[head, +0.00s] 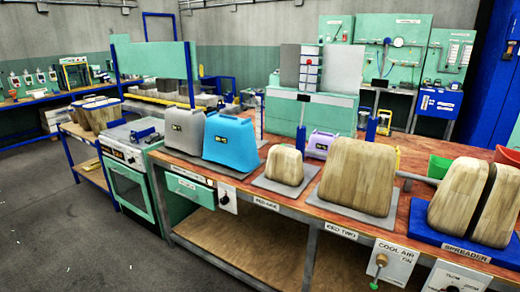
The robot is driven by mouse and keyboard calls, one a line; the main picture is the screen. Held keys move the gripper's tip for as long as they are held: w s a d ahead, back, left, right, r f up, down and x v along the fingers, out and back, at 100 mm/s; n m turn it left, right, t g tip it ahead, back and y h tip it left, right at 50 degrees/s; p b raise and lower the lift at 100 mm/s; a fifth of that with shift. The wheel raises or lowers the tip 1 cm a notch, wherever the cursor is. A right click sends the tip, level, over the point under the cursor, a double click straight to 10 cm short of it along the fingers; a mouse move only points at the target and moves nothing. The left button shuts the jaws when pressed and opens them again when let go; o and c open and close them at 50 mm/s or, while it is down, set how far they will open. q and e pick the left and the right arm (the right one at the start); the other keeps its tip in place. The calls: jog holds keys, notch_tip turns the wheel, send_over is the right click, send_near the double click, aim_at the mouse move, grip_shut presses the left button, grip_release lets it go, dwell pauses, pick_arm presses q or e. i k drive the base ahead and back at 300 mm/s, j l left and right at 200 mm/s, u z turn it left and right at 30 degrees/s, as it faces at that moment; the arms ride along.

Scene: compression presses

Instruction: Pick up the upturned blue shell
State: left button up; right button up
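The blue shell's underside is hidden. Neither of my grippers shows in the head view, so their position and state cannot be seen.
Wooden blocks stand on grey plates at bed one (285,166) and bed two (357,177). A split wooden form stands on the blue spreader base (425,226). A small purple case (320,144) sits behind. Grey floor (70,235) at left is clear.

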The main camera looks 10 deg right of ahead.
aim_at(229, 141)
jog(key=i+j+z, duration=0.1)
jog(key=i+j, duration=0.25)
jog(key=i, duration=0.35)
jog(key=i+j+z, duration=0.1)
jog(key=i+j, duration=0.35)
jog(key=i, duration=0.25)
jog(key=i+j+z, duration=0.1)
jog(key=i+j, duration=0.35)
jog(key=i, duration=0.25)
jog(key=i+j+z, duration=0.1)
jog(key=i+j, duration=0.45)
jog(key=i, duration=0.1)
